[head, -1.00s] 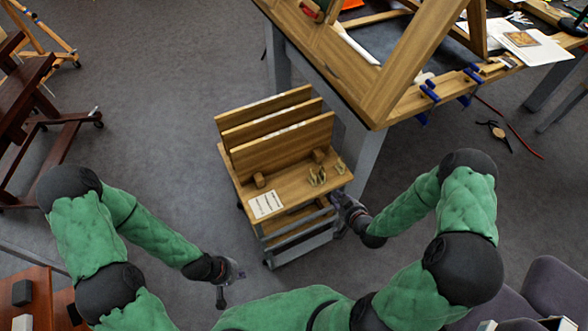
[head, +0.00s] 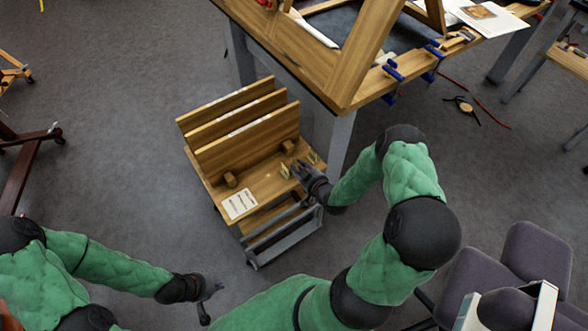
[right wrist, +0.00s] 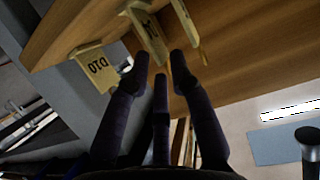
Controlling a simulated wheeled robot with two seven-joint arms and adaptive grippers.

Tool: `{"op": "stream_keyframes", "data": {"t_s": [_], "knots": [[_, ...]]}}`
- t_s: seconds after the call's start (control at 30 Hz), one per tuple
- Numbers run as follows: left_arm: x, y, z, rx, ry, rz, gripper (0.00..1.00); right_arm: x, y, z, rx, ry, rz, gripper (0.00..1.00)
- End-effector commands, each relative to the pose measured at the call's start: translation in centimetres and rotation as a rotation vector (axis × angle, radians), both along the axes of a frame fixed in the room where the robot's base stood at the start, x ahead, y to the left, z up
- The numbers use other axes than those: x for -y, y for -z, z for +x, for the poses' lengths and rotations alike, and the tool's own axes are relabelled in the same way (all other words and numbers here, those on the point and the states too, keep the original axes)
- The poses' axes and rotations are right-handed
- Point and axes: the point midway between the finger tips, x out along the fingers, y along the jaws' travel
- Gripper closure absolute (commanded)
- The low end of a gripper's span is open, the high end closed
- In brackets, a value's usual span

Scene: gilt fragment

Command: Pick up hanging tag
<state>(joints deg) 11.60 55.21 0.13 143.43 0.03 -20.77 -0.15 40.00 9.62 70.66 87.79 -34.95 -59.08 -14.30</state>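A small pale wooden tag marked "D10" (right wrist: 97,66) shows at the board's edge in the right wrist view. Two more pale wooden pieces (right wrist: 147,32) (right wrist: 187,20) stand beside it. In the head view these small pieces (head: 313,157) are at the right end of the wooden cart's top (head: 262,184). My right gripper (head: 299,170) is over that end of the cart. Its dark fingers (right wrist: 160,72) are spread, with tips close to the pieces; I cannot tell whether they touch. Nothing shows held. My left gripper (head: 212,291) is empty, low at the left, away from the cart.
Upright boards (head: 248,140) stand on the cart behind the tags, and a white printed card (head: 239,204) lies at its front left. A large wooden table (head: 345,85) with blue clamps overhangs behind right. Grey chairs (head: 505,270) are at lower right.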

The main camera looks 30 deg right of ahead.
Motion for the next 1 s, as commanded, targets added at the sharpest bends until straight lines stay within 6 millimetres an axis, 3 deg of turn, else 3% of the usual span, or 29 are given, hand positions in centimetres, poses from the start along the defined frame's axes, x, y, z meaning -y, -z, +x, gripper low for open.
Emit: {"op": "stream_keyframes", "data": {"t_s": [0.1,0.3,0.57,0.67,0.7,1.0], "knots": [[0.0,1.4,0.0,0.0,0.0,0.0,1.0,-0.1,1.3,1.5,0.001,-0.004,-0.001,0.77],[0.0,2.1,0.0,-0.001,0.0,0.0,1.0,0.0,1.9,3.4,0.0,-0.003,0.0,0.77],[0.0,2.1,0.0,0.0,0.0,0.0,1.0,0.0,1.8,3.6,-0.001,-0.001,0.002,0.77],[0.0,2.1,0.0,0.0,0.0,0.0,1.0,0.0,1.9,3.6,-0.001,-0.001,0.002,0.98],[0.0,2.1,0.0,0.0,0.0,0.0,1.0,0.0,1.9,3.6,-0.001,-0.001,0.002,1.0],[0.0,2.1,0.0,0.0,0.0,0.0,1.0,0.0,1.9,3.6,-0.001,-0.001,0.002,1.0]]}}
